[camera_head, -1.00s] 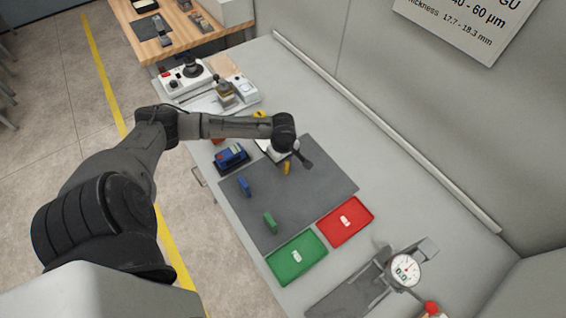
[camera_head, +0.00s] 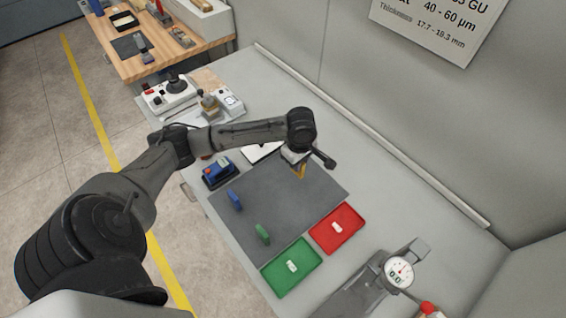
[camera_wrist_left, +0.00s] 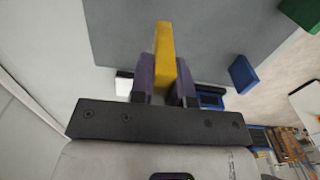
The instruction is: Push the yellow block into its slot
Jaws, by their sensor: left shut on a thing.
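The yellow block (camera_wrist_left: 165,55) is a narrow upright bar gripped between the two purple-grey fingers of my left gripper (camera_wrist_left: 167,78) in the left wrist view, its far end sticking out past the fingertips. In the head view the yellow block (camera_head: 300,172) shows below the wrist of my left gripper (camera_head: 297,163), over the back part of the dark grey mat (camera_head: 280,205). I cannot tell whether it touches the mat. I cannot pick out its slot in these views.
A blue block (camera_head: 234,199) and a green block (camera_head: 263,234) stand on the mat. A green tray (camera_head: 272,283) and a red tray (camera_head: 340,247) lie in front, near a dial gauge (camera_head: 399,271). A blue device (camera_head: 219,172) sits left of the mat. The wall runs behind.

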